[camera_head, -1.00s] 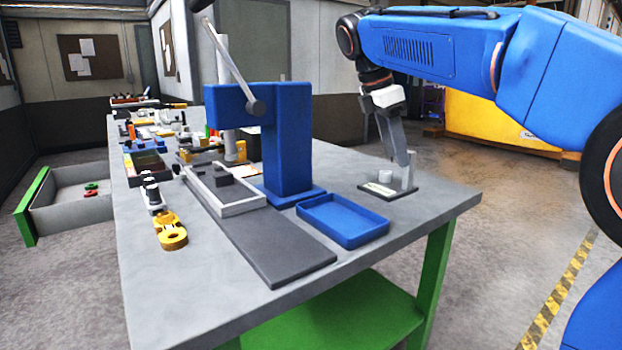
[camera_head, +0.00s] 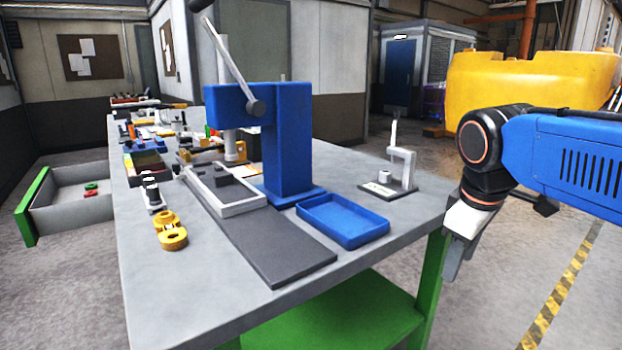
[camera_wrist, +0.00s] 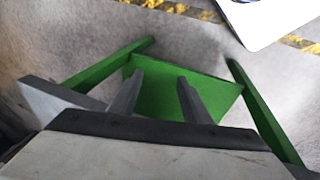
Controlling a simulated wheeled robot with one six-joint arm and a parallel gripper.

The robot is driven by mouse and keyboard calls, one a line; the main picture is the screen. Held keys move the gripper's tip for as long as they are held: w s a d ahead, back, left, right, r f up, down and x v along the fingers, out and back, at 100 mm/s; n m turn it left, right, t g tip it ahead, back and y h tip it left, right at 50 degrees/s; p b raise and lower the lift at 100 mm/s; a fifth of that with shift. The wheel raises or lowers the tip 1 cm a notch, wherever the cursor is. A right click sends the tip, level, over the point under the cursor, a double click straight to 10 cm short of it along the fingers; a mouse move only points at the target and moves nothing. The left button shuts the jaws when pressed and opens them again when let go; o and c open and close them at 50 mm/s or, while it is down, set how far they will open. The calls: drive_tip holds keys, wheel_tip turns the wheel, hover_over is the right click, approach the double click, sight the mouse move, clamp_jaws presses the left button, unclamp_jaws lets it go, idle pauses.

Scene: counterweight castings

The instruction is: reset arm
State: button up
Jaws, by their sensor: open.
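My gripper (camera_head: 452,262) is at the right end of the workbench in the head view, beside the table corner and pointing down. It holds nothing. In the wrist view its two fingers (camera_wrist: 156,98) stand apart with a clear gap between them. Past them show the green lower shelf (camera_wrist: 210,92) and green table legs. My blue arm reaches in from the right of the head view.
The grey workbench (camera_head: 205,300) carries a blue press (camera_head: 288,150), an empty blue tray (camera_head: 343,222), a small stand (camera_head: 402,170) and a yellow part (camera_head: 172,236). A green-fronted drawer (camera_head: 35,207) stands open at left. Floor to the right is clear.

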drive_tip(key=s+d+f+m+t+y, duration=0.1)
drive_tip(key=s+f+m, duration=0.6)
drive_tip(key=s+f, duration=0.4)
wheel_tip(320, 180, down, 3)
drive_tip(key=shift+f+m+t, duration=0.15)
drive_tip(key=shift+m+t, duration=0.15)
drive_tip(key=shift+m, duration=0.1)
